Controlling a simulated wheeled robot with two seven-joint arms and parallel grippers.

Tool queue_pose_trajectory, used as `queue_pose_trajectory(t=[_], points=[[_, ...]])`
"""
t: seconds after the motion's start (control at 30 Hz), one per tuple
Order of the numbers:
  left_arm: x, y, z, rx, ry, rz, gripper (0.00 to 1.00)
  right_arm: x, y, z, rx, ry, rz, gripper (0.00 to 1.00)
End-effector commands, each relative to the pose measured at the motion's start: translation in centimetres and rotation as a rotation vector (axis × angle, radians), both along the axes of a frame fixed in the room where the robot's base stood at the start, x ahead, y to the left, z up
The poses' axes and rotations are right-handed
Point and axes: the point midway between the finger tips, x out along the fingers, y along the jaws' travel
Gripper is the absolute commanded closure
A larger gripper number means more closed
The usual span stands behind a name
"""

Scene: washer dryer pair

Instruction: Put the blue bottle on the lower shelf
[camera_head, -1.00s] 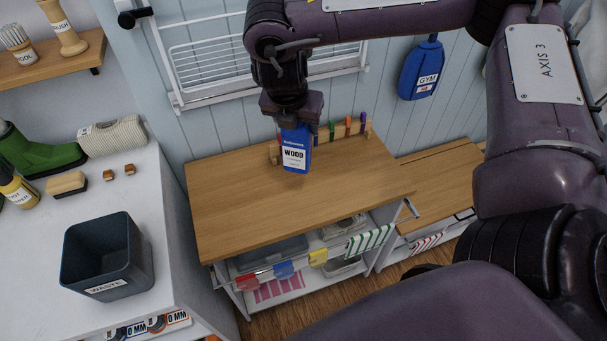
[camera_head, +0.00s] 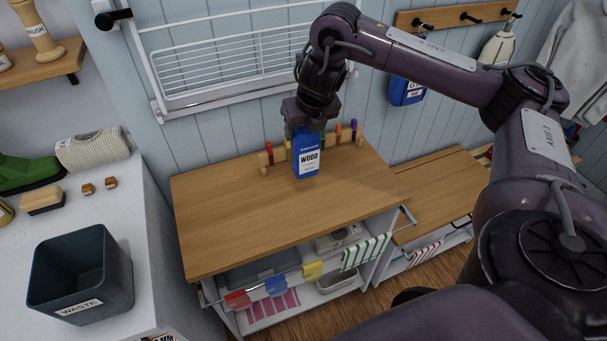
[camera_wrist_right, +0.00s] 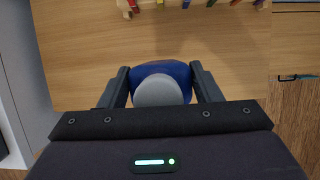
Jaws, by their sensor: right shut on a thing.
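The blue bottle (camera_head: 306,158), with a white "WOOD" label, is upright in my right gripper (camera_head: 306,128) over the wooden top (camera_head: 240,215) of a white shelf unit. In the right wrist view the two fingers (camera_wrist_right: 162,88) are shut on the bottle's sides, and its pale round cap (camera_wrist_right: 158,93) faces the camera. I cannot tell whether the bottle's base touches the top. The lower shelf (camera_head: 262,315) is under the wooden top and holds a pink striped cloth and pale trays. My left gripper is not in view.
A rack with coloured pegs (camera_head: 340,138) stands behind the bottle. Coloured cloths (camera_head: 276,287) hang on a front rail, before part of the shelves. A dark waste bin (camera_head: 80,275) stands on the white counter at left. The wooden top's left half is clear.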

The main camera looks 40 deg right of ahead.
Motion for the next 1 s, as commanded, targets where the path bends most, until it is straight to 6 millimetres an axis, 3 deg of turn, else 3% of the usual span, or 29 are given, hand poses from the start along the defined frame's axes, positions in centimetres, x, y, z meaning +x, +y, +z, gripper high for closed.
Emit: queue_pose_trajectory(t=[0.03,0.23,0.53,0.73,1.0], points=[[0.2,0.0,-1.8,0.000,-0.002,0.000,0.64,0.0,0.1,-2.4,0.001,0.002,0.000,1.00],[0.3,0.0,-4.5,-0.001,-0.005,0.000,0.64,0.0,0.0,-6.3,0.002,0.000,-0.001,1.00],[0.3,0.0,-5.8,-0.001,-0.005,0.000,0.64,0.0,0.0,-8.9,0.001,0.000,-0.002,1.00],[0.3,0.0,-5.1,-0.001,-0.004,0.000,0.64,0.1,0.0,-10.8,0.001,-0.002,-0.001,1.00],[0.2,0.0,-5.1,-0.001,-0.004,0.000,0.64,0.1,0.0,-11.0,0.001,-0.004,-0.001,1.00]])
